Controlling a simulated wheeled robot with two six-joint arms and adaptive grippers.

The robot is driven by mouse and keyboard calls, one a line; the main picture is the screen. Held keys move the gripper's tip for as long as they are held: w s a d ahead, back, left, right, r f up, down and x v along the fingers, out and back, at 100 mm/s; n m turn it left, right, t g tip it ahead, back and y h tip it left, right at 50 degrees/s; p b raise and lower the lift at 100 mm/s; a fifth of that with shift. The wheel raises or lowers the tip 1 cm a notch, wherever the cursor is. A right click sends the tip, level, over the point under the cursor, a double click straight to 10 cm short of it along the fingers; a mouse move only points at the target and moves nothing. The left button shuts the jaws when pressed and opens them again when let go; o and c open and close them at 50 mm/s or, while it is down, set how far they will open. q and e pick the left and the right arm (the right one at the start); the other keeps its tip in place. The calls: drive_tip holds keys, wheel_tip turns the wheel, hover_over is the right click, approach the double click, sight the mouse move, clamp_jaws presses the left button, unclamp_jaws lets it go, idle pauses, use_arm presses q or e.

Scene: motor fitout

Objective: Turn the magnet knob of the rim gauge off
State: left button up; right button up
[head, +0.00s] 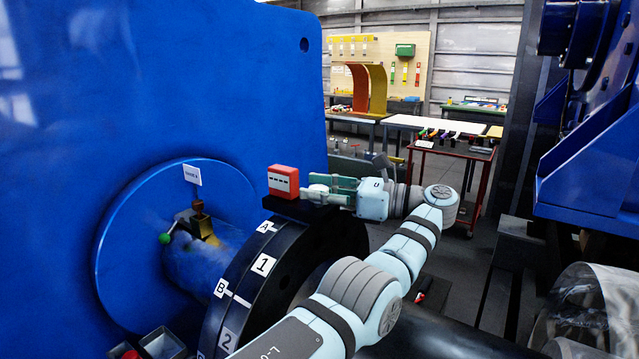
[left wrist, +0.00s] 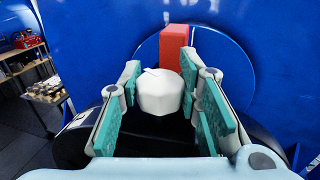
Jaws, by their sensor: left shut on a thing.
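The rim gauge has a red box (head: 283,181) with a pale display face, standing on top of the black coupling rim (head: 262,238). The red box also shows in the left wrist view (left wrist: 174,46), behind a faceted white magnet knob (left wrist: 160,92) with a pointer ridge on its face. My left gripper (head: 318,188) reaches in from the right of the gauge in the head view. Its green-padded fingers lie on both sides of the knob and are shut on it. The exact finger contact is partly hidden. My right gripper is not in view.
A large blue housing (head: 110,70) fills the left, close to the gauge. A brass fitting (head: 203,223) sits on the shaft behind the rim. Blue machinery (head: 590,165) stands at the right. A red trolley (head: 484,180) stands farther back, with floor between.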

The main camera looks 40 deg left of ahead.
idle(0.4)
use_arm(q)
drive_tip(key=o, duration=1.1)
drive_tip(key=shift+s, duration=0.15)
drive_tip(key=shift+o, duration=0.2)
